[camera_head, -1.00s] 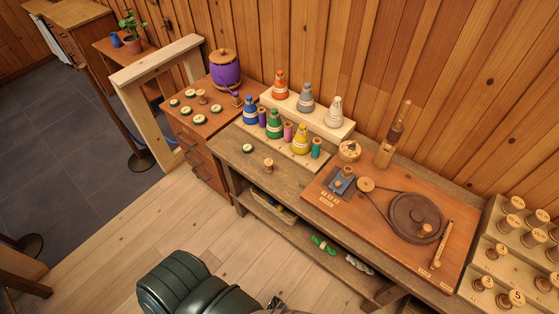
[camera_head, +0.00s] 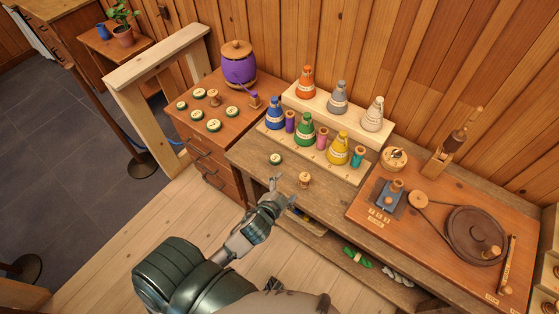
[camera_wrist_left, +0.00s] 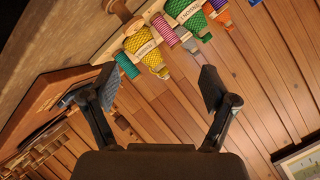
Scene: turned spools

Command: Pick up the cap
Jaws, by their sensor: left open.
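A round cap (camera_head: 275,159) with a pale top and dark green rim lies flat on the near left part of the workbench (camera_head: 247,155). Several similar green-rimmed caps (camera_head: 214,125) lie on the drawer cabinet to the left. My left gripper (camera_head: 279,189) is at the bench's front edge, just in front of the single cap and apart from it. In the left wrist view its two fingers (camera_wrist_left: 156,88) are spread with nothing between them. I cannot make out the cap in that view. My right gripper does not show.
A small wooden spool (camera_head: 304,180) stands on the bench just right of the gripper. Behind are coloured thread cones (camera_head: 305,131) and small spools on a pale stepped rack (camera_head: 357,175). A board with a dark wheel (camera_head: 476,236) fills the bench's right side.

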